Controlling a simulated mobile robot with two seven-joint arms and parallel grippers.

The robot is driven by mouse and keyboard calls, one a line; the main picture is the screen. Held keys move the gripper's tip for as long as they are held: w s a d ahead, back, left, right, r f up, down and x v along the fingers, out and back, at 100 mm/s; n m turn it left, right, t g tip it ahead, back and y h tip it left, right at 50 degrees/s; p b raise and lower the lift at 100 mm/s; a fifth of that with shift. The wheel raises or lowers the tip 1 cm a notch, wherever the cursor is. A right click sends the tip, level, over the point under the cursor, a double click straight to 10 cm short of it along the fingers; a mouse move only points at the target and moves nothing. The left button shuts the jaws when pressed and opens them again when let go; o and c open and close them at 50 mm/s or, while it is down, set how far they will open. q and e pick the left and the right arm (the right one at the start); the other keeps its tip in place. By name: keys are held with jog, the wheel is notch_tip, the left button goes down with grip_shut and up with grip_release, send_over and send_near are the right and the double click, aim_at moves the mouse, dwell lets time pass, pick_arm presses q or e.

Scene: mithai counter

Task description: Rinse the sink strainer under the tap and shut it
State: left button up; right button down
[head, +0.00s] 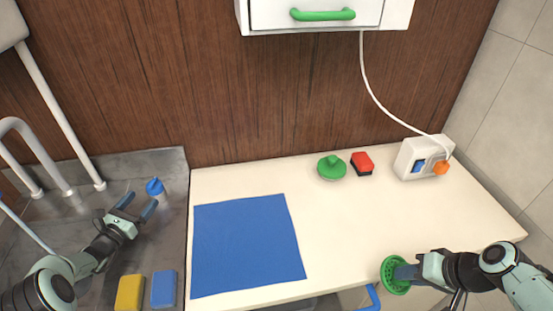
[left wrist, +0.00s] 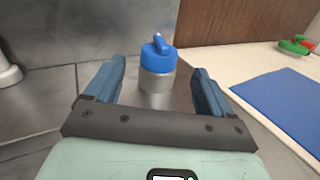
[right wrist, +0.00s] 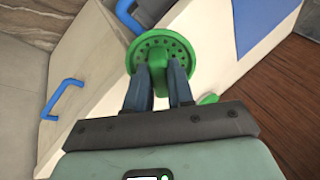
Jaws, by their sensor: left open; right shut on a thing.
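The green, round, perforated sink strainer (head: 391,285) is in my right gripper (head: 406,272), over the counter's front edge at right. The right wrist view shows the strainer (right wrist: 149,42) by its stem between the fingers. A blue-topped knob on a short metal post, seemingly the tap handle (head: 154,187), stands by the sink's back right. My left gripper (head: 137,206) is open and points at it. In the left wrist view the handle (left wrist: 158,58) lies between and beyond the fingertips, apparently untouched. A pale curved pipe, likely the spout (head: 38,150), is at far left; its outlet is out of view.
A blue mat (head: 248,245) lies on the cream counter (head: 345,220). A green knobbed item (head: 331,168), a red block (head: 362,163) and a white socket box (head: 415,160) stand behind. Yellow (head: 130,292) and blue (head: 164,289) sponges lie near my left arm. The counter's right middle is clear.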

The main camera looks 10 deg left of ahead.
aim_at(157, 181)
pick_arm(q)
jog(key=w, duration=0.3)
jog(key=w+d+p, duration=0.1)
jog(key=w, duration=0.2)
jog(key=w+p, duration=0.1)
jog(key=w, duration=0.2)
jog(key=shift+w+d, duration=0.15)
jog(key=shift+d, duration=0.25)
pick_arm(e)
jog(key=r, duration=0.1)
jog(key=w+r, duration=0.1)
jog(key=r, duration=0.1)
jog(key=shift+w+r, duration=0.1)
jog(key=shift+r, duration=0.15)
